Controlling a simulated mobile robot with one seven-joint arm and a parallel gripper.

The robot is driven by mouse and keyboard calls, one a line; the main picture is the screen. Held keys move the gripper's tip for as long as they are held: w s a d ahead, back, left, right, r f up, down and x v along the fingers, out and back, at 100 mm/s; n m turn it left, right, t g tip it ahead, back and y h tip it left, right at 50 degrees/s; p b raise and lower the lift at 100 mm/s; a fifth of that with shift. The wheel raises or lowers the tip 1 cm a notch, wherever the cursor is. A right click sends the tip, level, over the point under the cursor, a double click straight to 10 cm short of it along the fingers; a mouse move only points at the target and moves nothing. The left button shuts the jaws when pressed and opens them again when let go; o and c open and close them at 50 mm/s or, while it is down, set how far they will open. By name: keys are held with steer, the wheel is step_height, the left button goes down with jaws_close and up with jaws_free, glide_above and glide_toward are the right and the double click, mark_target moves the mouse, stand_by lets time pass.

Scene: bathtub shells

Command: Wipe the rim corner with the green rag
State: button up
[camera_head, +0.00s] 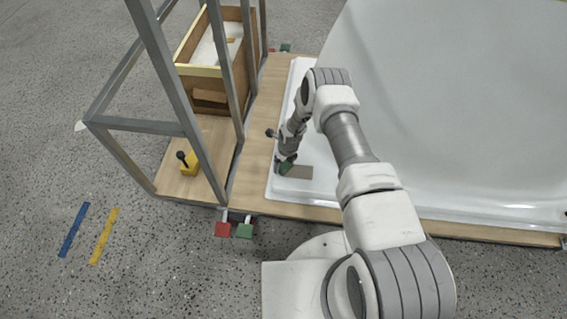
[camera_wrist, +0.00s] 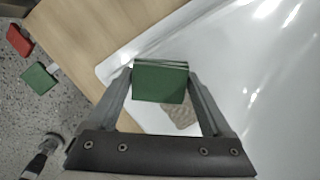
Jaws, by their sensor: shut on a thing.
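The green rag (camera_wrist: 160,82) is a folded block clamped between the two fingers of my gripper (camera_wrist: 160,88). In the head view the rag (camera_head: 286,167) shows as a small green patch under my gripper (camera_head: 284,163), at the near left rim corner (camera_head: 280,187) of the white bathtub shell. In the wrist view the rim corner (camera_wrist: 108,68) lies just beyond the rag. A brownish patch (camera_head: 299,172) is on the white rim beside the rag; it also shows partly behind the rag in the wrist view (camera_wrist: 181,115). Whether the rag touches the rim I cannot tell.
A red rag (camera_head: 222,229) and another green one (camera_head: 244,231) hang at the wooden board's (camera_head: 255,150) front edge. A grey metal frame (camera_head: 150,125) stands left, around a wooden box (camera_head: 205,70) and a yellow block with a black knob (camera_head: 188,163). The tub shell (camera_head: 450,110) fills the right.

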mark_target(313, 173)
steer(key=shift+f+b, duration=0.9)
steer(key=shift+d, duration=0.1)
steer(key=shift+s+d+r, duration=0.1)
steer(key=shift+s+d, duration=0.1)
steer(key=shift+d, duration=0.7)
steer(key=shift+s+d, duration=0.2)
steer(key=shift+d, duration=0.7)
steer(key=shift+s+d, duration=0.2)
steer(key=shift+d, duration=0.9)
steer(key=shift+s+d, duration=0.2)
steer(key=shift+d, duration=0.85)
steer(key=shift+s+d, duration=0.2)
steer(key=shift+d, duration=0.75)
steer(key=shift+s+d, duration=0.2)
steer(key=shift+d, duration=0.7)
steer(key=shift+f+b, duration=0.25)
steer(key=shift+b, duration=0.2)
